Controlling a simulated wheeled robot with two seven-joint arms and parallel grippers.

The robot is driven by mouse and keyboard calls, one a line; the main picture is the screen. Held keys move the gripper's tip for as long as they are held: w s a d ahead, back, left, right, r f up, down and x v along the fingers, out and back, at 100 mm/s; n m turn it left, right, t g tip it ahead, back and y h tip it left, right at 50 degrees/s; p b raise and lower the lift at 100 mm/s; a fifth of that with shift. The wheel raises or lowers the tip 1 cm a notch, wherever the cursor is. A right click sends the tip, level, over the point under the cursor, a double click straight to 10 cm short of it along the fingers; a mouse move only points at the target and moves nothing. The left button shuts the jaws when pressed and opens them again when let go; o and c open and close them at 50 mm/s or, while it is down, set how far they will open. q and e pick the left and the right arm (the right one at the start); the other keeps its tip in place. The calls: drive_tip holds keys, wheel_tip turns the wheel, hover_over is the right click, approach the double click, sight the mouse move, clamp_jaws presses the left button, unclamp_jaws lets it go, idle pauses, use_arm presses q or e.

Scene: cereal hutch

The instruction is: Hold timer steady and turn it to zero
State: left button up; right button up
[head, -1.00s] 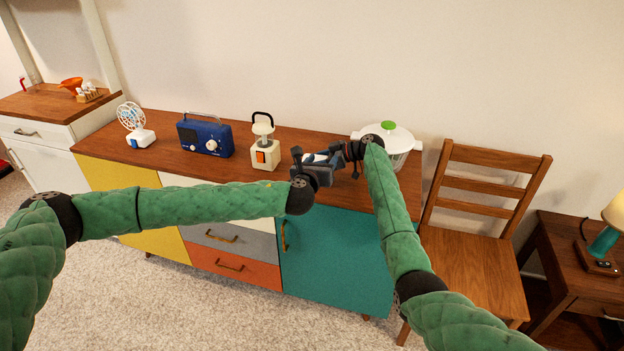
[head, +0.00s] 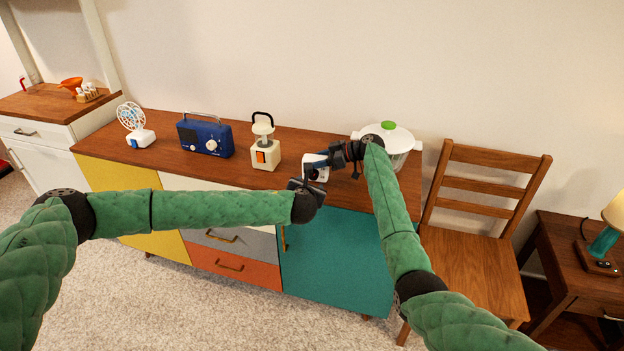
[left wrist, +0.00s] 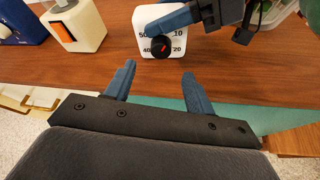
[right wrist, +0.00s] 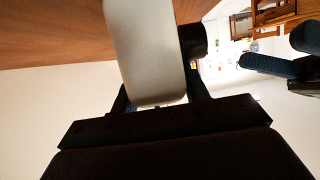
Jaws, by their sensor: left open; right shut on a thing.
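The timer (head: 322,174) is a small white block standing on the brown cabinet top. In the left wrist view its numbered face (left wrist: 178,48) and black dial (left wrist: 161,48) with a red mark face my left gripper. My right gripper (head: 333,158) is shut on the timer's body from the right. In the right wrist view the timer (right wrist: 148,60) sits between my right fingers, with the dial (right wrist: 194,40) sticking out at its side. My left gripper (left wrist: 158,78) is open and empty, in front of the dial and apart from it.
A cream lantern (head: 264,156) with an orange switch stands left of the timer, then a blue radio (head: 205,138) and a white fan (head: 137,128). A white pot (head: 394,138) stands close behind my right gripper. A wooden chair (head: 477,240) is right of the cabinet.

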sight(313, 177)
use_arm(q)
drive_tip(key=x, duration=0.7)
drive_tip(key=shift+w+f, duration=0.1)
drive_tip(key=shift+w, duration=0.15)
drive_tip(key=c, duration=1)
drive_tip(key=shift+n+h, duration=0.4)
drive_tip(key=shift+n, duration=0.4)
drive_tip(key=shift+a+n+h, duration=0.1)
drive_tip(key=shift+n+h, duration=0.8)
drive_tip(key=shift+n, duration=0.3)
drive_tip(key=shift+g, duration=0.3)
